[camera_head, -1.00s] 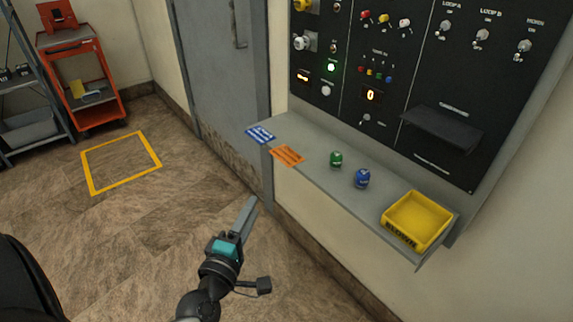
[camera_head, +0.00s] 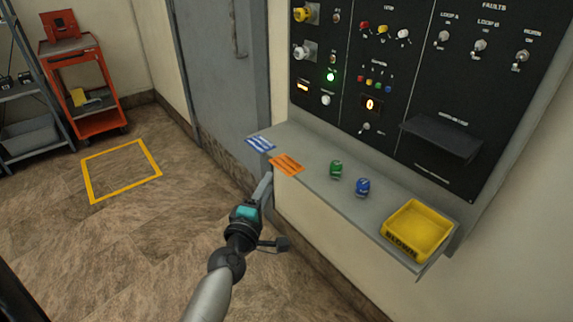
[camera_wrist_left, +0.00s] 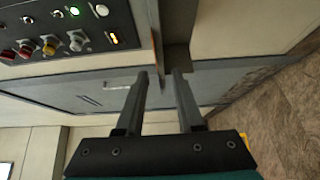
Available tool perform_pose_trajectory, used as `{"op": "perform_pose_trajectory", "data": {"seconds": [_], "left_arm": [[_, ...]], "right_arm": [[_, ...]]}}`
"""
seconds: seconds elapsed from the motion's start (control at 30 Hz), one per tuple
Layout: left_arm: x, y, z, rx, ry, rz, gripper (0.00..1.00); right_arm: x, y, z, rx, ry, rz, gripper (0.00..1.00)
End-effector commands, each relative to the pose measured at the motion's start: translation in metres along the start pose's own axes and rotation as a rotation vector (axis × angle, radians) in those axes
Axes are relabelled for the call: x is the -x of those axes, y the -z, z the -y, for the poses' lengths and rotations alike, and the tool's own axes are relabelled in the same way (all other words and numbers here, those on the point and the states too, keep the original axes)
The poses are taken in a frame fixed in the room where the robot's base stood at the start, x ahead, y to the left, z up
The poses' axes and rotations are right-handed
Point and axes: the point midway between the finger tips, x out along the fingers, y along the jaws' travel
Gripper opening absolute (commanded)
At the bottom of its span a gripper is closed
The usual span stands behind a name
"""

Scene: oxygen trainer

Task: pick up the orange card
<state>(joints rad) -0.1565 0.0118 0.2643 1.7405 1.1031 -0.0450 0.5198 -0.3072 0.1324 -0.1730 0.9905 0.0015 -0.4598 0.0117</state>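The orange card (camera_head: 287,164) lies on the grey ledge (camera_head: 315,182), near its left end and close to the front edge. My left gripper (camera_head: 268,178) is just below and left of the card in the head view, at the ledge's front edge, apparently apart from the card. In the left wrist view its two fingers (camera_wrist_left: 161,74) are spread with an empty gap. My right gripper is not in view.
A blue card (camera_head: 260,144) lies just left of the orange one. A green fuse-like piece (camera_head: 336,168), a blue one (camera_head: 362,187) and a yellow bin (camera_head: 417,230) stand farther right on the ledge. A black control panel (camera_head: 400,95) rises behind.

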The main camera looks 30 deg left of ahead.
Motion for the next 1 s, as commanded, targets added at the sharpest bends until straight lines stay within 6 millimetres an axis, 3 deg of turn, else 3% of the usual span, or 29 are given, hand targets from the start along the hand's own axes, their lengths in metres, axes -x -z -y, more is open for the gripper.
{"op": "perform_pose_trajectory", "data": {"seconds": [0.4, 0.73, 1.0], "left_arm": [[-0.045, -0.008, -0.007, 0.0, -0.002, -0.001, 0.36], [-0.049, -0.008, -0.007, -0.001, -0.001, 0.0, 0.36], [-0.049, -0.008, -0.007, 0.0, -0.001, 0.0, 0.07]], "right_arm": [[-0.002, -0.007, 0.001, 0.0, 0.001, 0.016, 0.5], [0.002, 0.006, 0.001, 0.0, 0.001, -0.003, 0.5], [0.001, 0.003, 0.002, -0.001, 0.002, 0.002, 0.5]]}}
